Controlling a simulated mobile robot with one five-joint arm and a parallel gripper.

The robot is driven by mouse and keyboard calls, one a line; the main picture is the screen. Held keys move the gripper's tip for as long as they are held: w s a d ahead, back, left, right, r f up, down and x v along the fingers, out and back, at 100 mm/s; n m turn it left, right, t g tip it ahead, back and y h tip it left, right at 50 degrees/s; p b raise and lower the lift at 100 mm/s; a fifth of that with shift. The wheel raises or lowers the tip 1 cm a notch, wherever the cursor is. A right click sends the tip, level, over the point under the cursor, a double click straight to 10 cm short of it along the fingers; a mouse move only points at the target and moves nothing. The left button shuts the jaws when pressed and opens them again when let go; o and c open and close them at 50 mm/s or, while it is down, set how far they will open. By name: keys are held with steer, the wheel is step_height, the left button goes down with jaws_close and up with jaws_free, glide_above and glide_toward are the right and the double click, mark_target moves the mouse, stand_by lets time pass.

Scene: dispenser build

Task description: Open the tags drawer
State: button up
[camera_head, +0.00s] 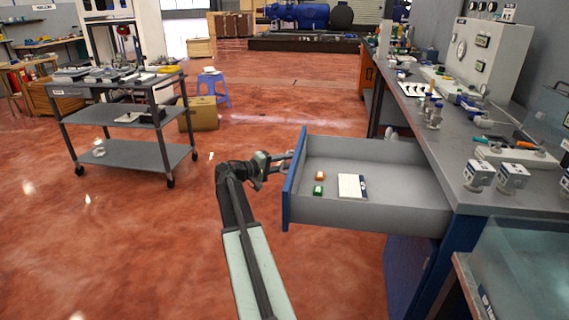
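A drawer (330,212) stands pulled well out of the right-hand workbench. It has grey walls and a blue front (292,185). Inside it lie a small orange item (320,175), a small green item (318,190) and a white pad with a dark edge (349,187). No label reading tags can be made out. My gripper (284,160) is at the outer side of the blue front, near its top edge. The front partly hides the fingertips, so whether they hold a handle is unclear.
The workbench (420,130) runs along the right, with bottles, instruments and small white boxes (513,178) on top. A grey cart (125,155) stands at the left, near a blue stool (208,86). The red floor between cart and drawer is clear.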

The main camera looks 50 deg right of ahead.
steer(key=p+v, duration=0.1)
steer(key=v, duration=0.6)
steer(key=shift+a, duration=0.35)
steer(key=shift+w, duration=0.1)
steer(key=w+a+f+n+t+y, duration=0.1)
steer(key=w+a+f+t, duration=0.15)
steer(key=a, duration=0.45)
steer(key=w+a+f+n+t+y, duration=0.1)
steer(key=w+a+f, duration=0.1)
steer(key=w+a, duration=0.35)
steer(key=w+a+f+n+t, duration=0.1)
steer(key=w+a+f+t, duration=0.1)
steer(key=a, duration=0.7)
steer(key=s+a+f+n+y, duration=0.1)
steer(key=s+a+f+y, duration=0.3)
steer(key=a, duration=0.7)
steer(key=s+a+f+y, duration=0.2)
steer(key=a+f+y, duration=0.3)
steer(key=a, duration=0.6)
steer(key=s+a+f+n+y, duration=0.1)
steer(key=s+a+f+y, duration=0.3)
steer(key=a, duration=0.8)
step_height(320, 180, up, 24)
steer(key=p, duration=2.4)
steer(key=shift+w+a+y+p, duration=0.3)
steer(key=shift+w+a+p, duration=0.1)
